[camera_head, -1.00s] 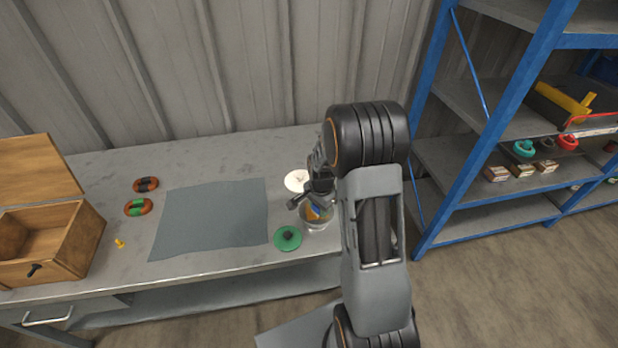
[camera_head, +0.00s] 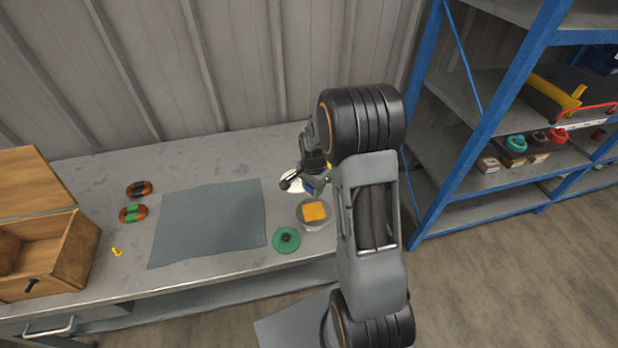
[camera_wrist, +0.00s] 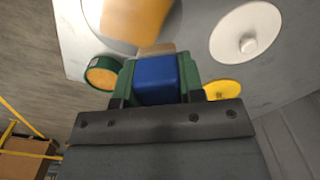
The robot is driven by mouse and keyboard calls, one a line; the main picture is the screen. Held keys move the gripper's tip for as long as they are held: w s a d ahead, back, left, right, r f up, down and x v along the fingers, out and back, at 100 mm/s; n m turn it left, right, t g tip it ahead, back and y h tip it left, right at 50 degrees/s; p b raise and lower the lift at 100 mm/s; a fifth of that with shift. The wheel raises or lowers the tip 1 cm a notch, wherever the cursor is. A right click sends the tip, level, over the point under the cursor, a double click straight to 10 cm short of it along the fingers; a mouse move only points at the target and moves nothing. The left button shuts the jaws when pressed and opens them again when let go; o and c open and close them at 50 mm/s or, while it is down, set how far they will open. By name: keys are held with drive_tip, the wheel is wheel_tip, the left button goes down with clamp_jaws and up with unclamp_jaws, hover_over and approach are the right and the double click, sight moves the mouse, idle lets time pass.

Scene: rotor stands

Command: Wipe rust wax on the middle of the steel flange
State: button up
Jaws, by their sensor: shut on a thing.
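My gripper (camera_wrist: 156,85) is shut on a blue block (camera_wrist: 156,78), with a tan edge showing at its far end. In the head view the blue block (camera_head: 309,190) shows just above and behind a round dish (camera_head: 303,225) of orange-yellow wax (camera_head: 314,211). The wax also fills the top of the wrist view (camera_wrist: 137,18), apart from the block. A pale round disc (camera_head: 291,180) lies behind the dish, partly hidden by my gripper; a pale disc with a small central knob (camera_wrist: 247,42) shows in the wrist view. I cannot tell whether it is the steel flange.
A yellow disc (camera_wrist: 222,90) is nearby. Blue shelving (camera_head: 500,110) stands right.

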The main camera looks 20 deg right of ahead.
drive_tip(key=shift+r+p, duration=0.8)
drive_tip(key=shift+r, duration=0.7)
drive_tip(key=shift+f, duration=0.1)
